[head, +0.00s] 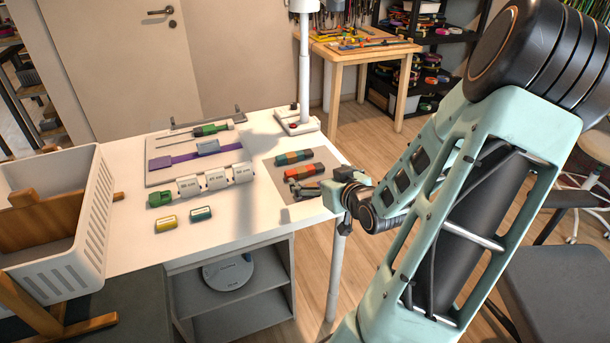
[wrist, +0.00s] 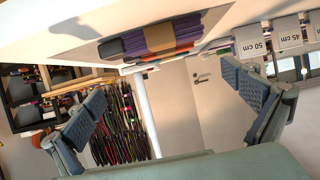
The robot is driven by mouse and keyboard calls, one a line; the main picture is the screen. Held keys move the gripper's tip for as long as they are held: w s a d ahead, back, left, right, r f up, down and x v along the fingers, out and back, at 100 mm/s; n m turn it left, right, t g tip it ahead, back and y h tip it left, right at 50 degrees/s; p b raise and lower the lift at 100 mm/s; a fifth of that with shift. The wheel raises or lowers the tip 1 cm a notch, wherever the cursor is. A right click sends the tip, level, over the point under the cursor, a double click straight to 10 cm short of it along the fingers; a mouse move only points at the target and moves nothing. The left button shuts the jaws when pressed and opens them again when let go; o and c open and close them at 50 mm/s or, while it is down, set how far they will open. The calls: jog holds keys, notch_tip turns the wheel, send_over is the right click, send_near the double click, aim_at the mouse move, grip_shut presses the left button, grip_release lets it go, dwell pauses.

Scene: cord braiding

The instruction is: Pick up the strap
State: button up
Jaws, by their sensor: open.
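White labelled blocks (head: 215,178) and two small boxes (head: 201,214) stand on the table. A white basket (head: 95,225) stands at the left. A screwdriver (head: 210,129) lies at the back. The table's front middle is clear.

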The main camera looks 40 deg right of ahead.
aim_at(304, 168)
jog(key=b+x, duration=0.3)
jog(key=x, duration=0.7)
jog(key=shift+f, duration=0.25)
jog(key=shift+r, duration=0.1)
jog(key=c, duration=1)
jog(key=shift+c, duration=0.2)
jog(key=shift+r+p, duration=0.8)
jog(key=shift+p, duration=0.05)
notch_tip(304, 168, up, 2)
jog(key=shift+r+p, duration=0.1)
jog(key=shift+p, duration=0.85)
jog(key=s+a+r+p, duration=0.3)
jog(key=s+p, duration=0.3)
jog(key=p, duration=0.4)
jog(key=s+a+r+p, duration=0.3)
jog(key=s+r+p, duration=0.3)
jog(key=p, duration=0.4)
jog(key=shift+a, duration=0.4)
